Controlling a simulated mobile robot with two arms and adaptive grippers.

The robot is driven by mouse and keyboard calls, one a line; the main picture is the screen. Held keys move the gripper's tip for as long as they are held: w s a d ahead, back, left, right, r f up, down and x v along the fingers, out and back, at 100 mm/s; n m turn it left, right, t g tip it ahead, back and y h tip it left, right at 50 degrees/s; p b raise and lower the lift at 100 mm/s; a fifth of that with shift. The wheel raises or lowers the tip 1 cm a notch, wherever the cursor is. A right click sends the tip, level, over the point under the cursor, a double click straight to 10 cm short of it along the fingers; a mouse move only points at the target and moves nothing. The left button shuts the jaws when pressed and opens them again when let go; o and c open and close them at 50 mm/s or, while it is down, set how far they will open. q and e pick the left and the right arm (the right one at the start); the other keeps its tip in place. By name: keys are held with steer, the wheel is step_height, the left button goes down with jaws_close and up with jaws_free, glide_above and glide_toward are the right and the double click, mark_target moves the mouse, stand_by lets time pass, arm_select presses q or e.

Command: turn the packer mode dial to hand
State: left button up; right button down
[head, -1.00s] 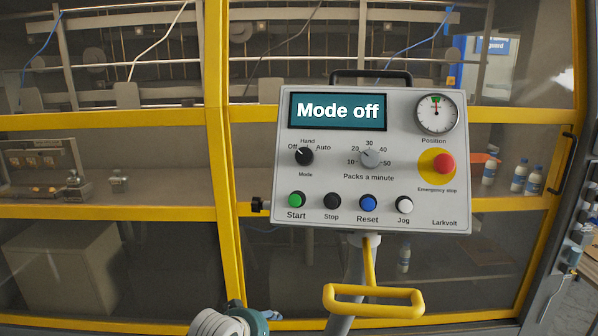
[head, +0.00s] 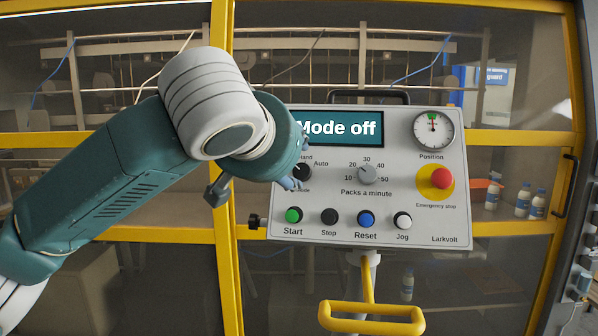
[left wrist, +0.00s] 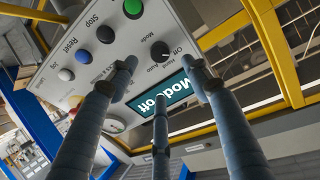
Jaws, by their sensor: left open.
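The grey control panel (head: 440,225) has a screen (head: 375,128) that reads "Mode off". The black mode dial (head: 304,173) is at the panel's left, partly hidden behind my left gripper (head: 298,178). In the left wrist view the dial (left wrist: 160,51) shows clear, with the labels Off, Hand and Auto beside it. My left gripper (left wrist: 160,75) is open, its three dark fingers spread in front of the panel around the dial's area. No finger is clearly touching the dial. My right gripper is not in view.
Start (head: 293,215), Stop (head: 329,216), Reset (head: 366,219) and Jog (head: 402,220) buttons sit below the dial. The speed knob (head: 368,174) and red emergency stop (head: 441,179) are to its right. A yellow handle (head: 371,318) hangs below. Yellow-framed guards stand behind.

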mark_target(301, 173)
arm_select(q)
steer(key=p+x, duration=0.1)
steer(key=x, duration=0.9)
steer(key=shift+w+d+f, duration=0.15)
steer(key=shift+w, duration=0.05)
steer(key=shift+c, duration=0.5)
steer(key=shift+p, duration=0.3)
steer(key=c, duration=1)
